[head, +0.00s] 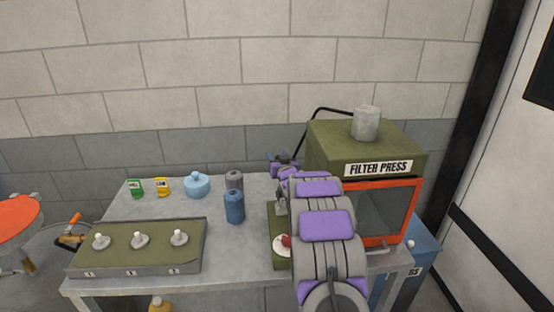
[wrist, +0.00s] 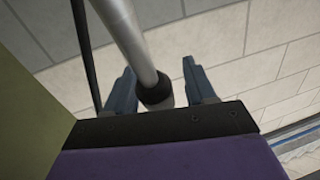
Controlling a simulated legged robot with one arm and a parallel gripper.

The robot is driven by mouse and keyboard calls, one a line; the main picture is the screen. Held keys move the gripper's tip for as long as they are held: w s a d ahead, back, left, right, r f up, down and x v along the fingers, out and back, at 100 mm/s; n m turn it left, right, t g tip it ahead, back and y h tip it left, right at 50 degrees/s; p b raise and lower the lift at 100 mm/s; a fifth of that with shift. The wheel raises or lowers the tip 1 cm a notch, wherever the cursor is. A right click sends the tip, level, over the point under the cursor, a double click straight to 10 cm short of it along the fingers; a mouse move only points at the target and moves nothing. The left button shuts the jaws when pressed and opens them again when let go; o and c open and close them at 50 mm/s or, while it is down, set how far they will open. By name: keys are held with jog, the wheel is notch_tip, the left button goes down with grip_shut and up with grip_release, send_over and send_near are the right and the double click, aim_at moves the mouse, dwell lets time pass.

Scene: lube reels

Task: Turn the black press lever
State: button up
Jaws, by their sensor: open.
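The black press lever (head: 325,110) is a thin bent bar that rises beside the top of the green filter press (head: 335,140) and slopes down to the left toward my gripper (head: 284,160). In the wrist view my gripper (wrist: 158,68) is open, with one grey-blue finger on each side. A grey metal rod (wrist: 122,30) with a black collar (wrist: 156,91) shows between the fingers, with gaps on both sides. A thin black bar (wrist: 84,50) runs left of the fingers. I cannot tell how these two parts join. My arm hides part of the press front.
A grey cylinder (head: 366,123) stands on the press. A block wall (head: 200,60) is close behind.

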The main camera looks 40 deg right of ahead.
jog(key=shift+d+f, duration=0.1)
jog(key=shift+d, duration=0.1)
grip_shut()
dwell(0.4)
